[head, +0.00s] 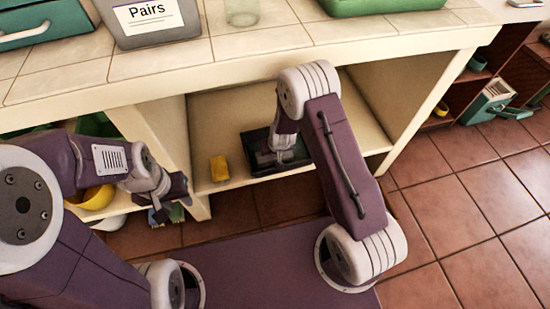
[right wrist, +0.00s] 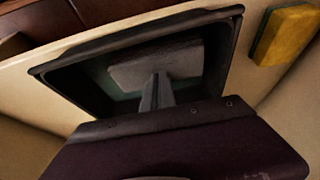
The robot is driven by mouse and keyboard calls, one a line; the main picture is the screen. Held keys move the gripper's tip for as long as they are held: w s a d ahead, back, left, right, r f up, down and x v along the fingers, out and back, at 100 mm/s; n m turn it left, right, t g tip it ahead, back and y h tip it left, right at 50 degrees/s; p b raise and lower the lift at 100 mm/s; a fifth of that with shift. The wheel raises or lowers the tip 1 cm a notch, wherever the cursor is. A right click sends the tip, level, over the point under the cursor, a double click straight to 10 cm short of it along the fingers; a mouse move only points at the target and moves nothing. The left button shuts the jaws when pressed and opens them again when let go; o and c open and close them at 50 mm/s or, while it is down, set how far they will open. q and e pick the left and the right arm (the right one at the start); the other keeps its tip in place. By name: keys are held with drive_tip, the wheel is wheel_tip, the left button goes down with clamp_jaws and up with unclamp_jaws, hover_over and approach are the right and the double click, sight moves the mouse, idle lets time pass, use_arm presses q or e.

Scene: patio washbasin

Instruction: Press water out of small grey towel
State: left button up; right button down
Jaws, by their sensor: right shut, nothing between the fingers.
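The small grey towel (right wrist: 190,62) lies folded flat inside a dark tray (right wrist: 85,80) in the right wrist view. The tray (head: 250,138) also shows in the head view, on the shelf under the tiled counter. My right gripper (right wrist: 157,90) is shut with nothing between its fingers. Its fingertips are at the towel's near edge and seem to touch it; their exact contact is hard to see. My left gripper (head: 166,212) hangs at the left, in front of the lower cabinet, away from the tray. Whether its fingers are apart is unclear.
A yellow sponge (head: 219,168) lies on the shelf left of the tray. A yellow bowl (head: 93,198) sits in the left compartment, partly behind my left arm. The counter (head: 160,62) bears a grey bin labelled "Pairs" (head: 150,20), a glass (head: 242,12) and a green tub (head: 365,6).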

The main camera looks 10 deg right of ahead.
drive_tip(key=shift+s+f, duration=0.15)
drive_tip(key=shift+s, duration=0.1)
wheel_tip(320, 180, up, 8)
drive_tip(key=p, duration=0.8)
drive_tip(key=shift+w, duration=0.2)
